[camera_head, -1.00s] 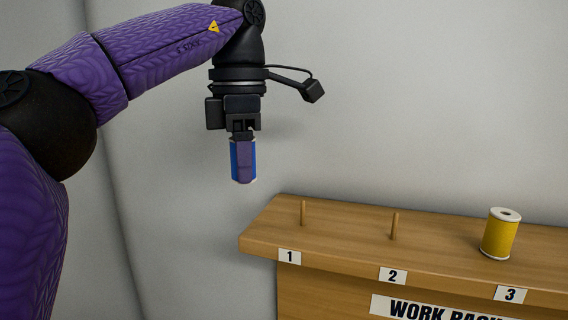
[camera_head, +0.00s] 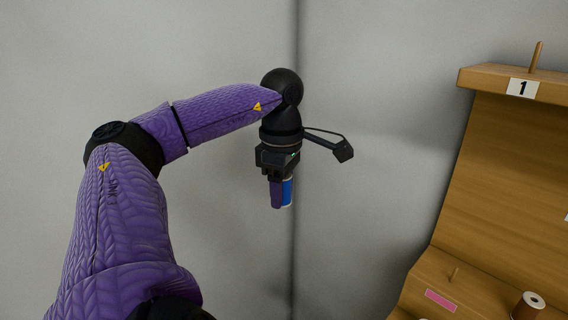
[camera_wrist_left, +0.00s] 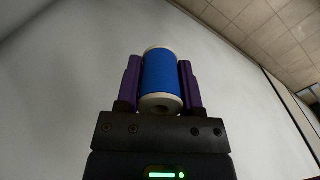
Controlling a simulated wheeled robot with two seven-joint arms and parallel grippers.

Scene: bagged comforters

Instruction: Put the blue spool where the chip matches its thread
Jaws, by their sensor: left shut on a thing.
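The blue spool (camera_head: 287,191) has blue thread and pale ends. My left gripper (camera_head: 281,192) is shut on it and holds it in the air before the grey wall, well left of the wooden rack. In the left wrist view the spool (camera_wrist_left: 160,72) sits between the two purple fingers of the gripper (camera_wrist_left: 161,83). A pink chip (camera_head: 440,300) lies on the lower shelf, in front of a bare peg (camera_head: 455,275). No blue chip shows in these views. My right gripper is not in view.
The wooden rack (camera_head: 465,180) stands at the right. A brown spool (camera_head: 529,304) stands on the lower shelf, partly cut off. The space between gripper and rack is clear.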

